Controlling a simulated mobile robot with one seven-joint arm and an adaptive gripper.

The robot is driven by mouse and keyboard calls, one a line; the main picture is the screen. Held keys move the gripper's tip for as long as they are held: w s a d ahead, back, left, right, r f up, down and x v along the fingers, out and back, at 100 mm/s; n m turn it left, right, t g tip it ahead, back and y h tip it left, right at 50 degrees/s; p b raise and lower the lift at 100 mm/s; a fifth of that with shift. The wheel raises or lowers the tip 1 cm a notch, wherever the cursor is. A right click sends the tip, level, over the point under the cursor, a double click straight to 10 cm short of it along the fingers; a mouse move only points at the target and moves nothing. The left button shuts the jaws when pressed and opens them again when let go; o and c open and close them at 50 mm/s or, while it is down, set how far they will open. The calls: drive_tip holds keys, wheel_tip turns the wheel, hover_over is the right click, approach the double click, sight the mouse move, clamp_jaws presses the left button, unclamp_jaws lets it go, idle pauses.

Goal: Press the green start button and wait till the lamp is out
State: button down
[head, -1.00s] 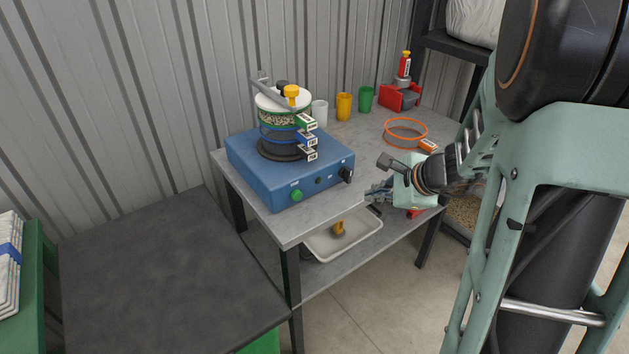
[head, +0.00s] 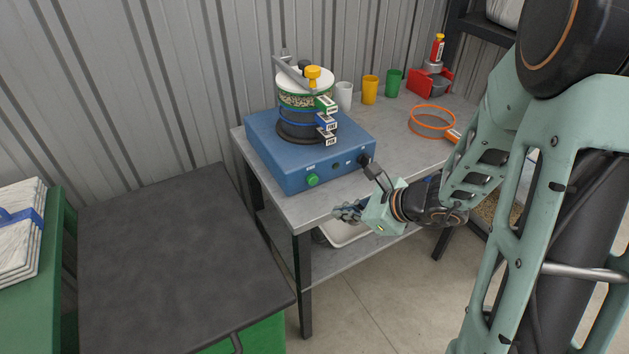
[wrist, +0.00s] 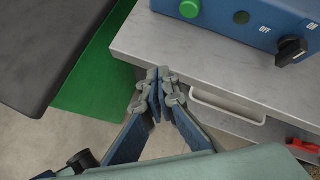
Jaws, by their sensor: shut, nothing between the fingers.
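The blue shaker base (head: 300,150) stands on the grey bench with a stack of sieves (head: 305,100) on top. The round green start button (head: 312,180) is on its front face; it also shows at the top of the wrist view (wrist: 190,8). Right of it is a small dark green lamp (head: 336,165), also in the wrist view (wrist: 241,17), which looks unlit. My gripper (head: 340,211) is shut and empty, in front of the bench edge, below and right of the button and apart from it. Its fingertips (wrist: 158,73) show at the bench edge in the wrist view.
A black knob (wrist: 291,51) marked ON and OFF is right of the lamp. A dark-topped table (head: 170,270) is at left. A white tray (wrist: 228,106) sits below.

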sight(313, 180)
drive_tip(key=w+a, duration=0.2)
drive_tip(key=w, duration=0.1)
drive_tip(key=w+a+p, duration=0.1)
drive_tip(key=w, duration=0.1)
drive_tip(key=shift+w+a, duration=0.25)
drive_tip(key=shift+a, duration=0.15)
drive_tip(key=shift+w+a, duration=0.5)
drive_tip(key=shift+w, duration=0.25)
idle(0.6)
drive_tip(key=shift+w+a, duration=0.2)
drive_tip(key=shift+w, duration=0.15)
drive_tip(key=shift+w+a, duration=0.35)
drive_tip(key=shift+w, duration=0.1)
idle(0.9)
drive_tip(key=shift+s+d+b, duration=0.55)
drive_tip(key=shift+s, duration=0.25)
